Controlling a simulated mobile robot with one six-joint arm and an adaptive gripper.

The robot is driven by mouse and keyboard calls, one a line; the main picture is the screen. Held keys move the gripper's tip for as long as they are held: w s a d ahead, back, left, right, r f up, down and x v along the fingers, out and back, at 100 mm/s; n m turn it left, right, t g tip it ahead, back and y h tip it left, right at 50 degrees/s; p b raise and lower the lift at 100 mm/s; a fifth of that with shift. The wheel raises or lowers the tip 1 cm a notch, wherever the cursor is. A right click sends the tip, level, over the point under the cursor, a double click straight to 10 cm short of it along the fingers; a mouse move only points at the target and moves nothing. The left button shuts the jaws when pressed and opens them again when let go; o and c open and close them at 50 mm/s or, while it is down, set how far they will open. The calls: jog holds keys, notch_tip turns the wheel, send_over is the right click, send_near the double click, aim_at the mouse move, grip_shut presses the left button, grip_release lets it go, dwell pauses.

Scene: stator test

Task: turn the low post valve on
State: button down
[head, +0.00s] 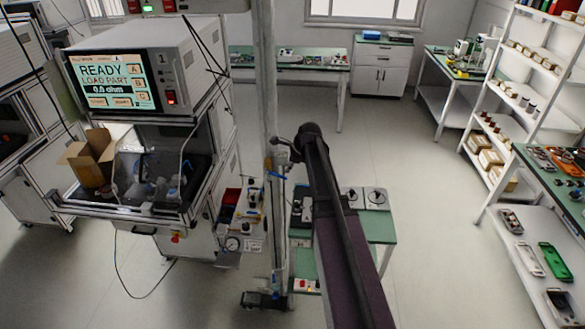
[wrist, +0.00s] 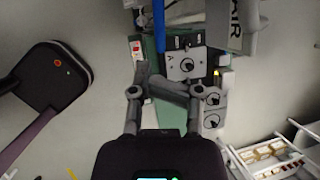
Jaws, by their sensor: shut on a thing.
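A long blue lever (wrist: 158,35) runs down from the top edge of the wrist view to my gripper (wrist: 151,84).
Below my gripper, a green bench (head: 372,231) carries grey panels with knobs (wrist: 187,64). A test cabinet (head: 190,75) with a lit screen stands left of the post. A white shelf rack (head: 510,90) stands at right. The floor between is mostly clear.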

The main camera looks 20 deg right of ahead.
aim_at(282, 177)
jog(key=shift+b+x, duration=1.75)
jog(key=shift+x, duration=0.55)
jog(key=shift+a+f, duration=0.15)
jog(key=shift+a, duration=0.15)
jog(key=shift+b, duration=0.35)
